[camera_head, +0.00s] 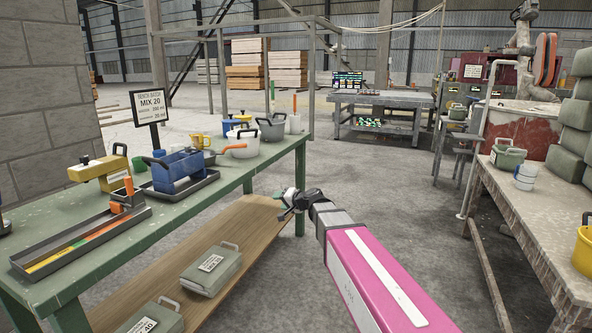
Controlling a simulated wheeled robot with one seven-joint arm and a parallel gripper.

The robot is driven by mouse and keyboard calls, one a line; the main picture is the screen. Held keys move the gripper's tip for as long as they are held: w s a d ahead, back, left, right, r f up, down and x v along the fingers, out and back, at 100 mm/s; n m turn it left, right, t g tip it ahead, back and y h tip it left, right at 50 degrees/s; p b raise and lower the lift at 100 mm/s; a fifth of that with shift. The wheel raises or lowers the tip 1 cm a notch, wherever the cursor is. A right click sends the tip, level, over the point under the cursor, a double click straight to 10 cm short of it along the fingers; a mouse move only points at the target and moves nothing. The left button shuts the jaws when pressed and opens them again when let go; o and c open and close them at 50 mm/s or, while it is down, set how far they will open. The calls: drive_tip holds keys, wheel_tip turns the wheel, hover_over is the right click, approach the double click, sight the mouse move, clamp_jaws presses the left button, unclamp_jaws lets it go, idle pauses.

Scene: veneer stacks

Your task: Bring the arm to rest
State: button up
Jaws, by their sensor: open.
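My gripper (285,205) is at the end of my pink and white arm (380,285), which reaches in from the bottom right. The gripper is small and dark in the picture, with its tip pointing left. It is open, and I see nothing held in it. It is beside the right edge of the green bench (225,190), in front of the bench's leg and the wooden lower shelf. I cannot tell how far it is from the bench.
The green bench carries a blue caddy (180,170), a yellow tool (98,173), a long tray (80,243), pots and a sign (150,106). Grey cases (211,268) lie on the lower shelf. A worn bench (545,215) stands right. The floor (375,170) between is clear.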

drive_tip(key=s+d+f+n+g+h, duration=0.2)
drive_tip(key=s+d+f+g+h, duration=0.7)
drive_tip(key=s+d+f, duration=1.2)
drive_tip(key=s+d+h, duration=0.1)
drive_tip(key=s+d, duration=0.2)
drive_tip(key=s, duration=0.1)
drive_tip(key=shift+f+n, duration=0.3)
drive_tip(key=shift+f, duration=0.05)
